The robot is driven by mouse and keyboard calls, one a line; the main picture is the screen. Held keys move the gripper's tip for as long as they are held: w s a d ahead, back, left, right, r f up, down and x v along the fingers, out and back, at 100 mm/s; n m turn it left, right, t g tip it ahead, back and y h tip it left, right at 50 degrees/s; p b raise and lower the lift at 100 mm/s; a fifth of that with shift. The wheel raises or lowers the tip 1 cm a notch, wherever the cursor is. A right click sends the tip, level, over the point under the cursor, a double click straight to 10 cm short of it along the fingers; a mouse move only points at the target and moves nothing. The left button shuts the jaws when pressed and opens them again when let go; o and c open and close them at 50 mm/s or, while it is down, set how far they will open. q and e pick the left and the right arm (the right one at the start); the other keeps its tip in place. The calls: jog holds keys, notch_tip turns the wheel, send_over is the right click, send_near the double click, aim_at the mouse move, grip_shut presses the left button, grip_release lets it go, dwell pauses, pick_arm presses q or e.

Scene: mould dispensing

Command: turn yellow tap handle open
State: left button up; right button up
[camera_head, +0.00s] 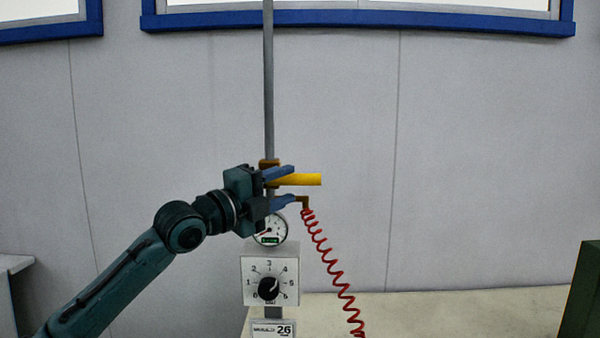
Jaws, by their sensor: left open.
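The yellow tap handle (308,180) points to the right, about level, from a brass fitting (269,164) on the vertical grey pipe (268,90). My left gripper (290,186) comes in from the left and is open. Its blue fingers reach right, one above and one below the inner part of the handle. The handle's free end sticks out past the fingertips. Whether a finger touches the handle cannot be told. The gripper body hides part of the pipe and valve. My right gripper is not in view.
Below the gripper are a round gauge (271,229), partly covered, and a dial box (269,284) with a black knob. A red coiled hose (330,262) hangs from a brass elbow (305,202). A pale surface (450,312) lies below, with a dark green object (582,295) at right.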

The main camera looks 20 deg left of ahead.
aim_at(294, 182)
pick_arm(q)
jog(key=p+x, duration=0.1)
jog(key=x, duration=0.4)
jog(key=shift+a, duration=0.1)
grip_shut()
dwell(0.3)
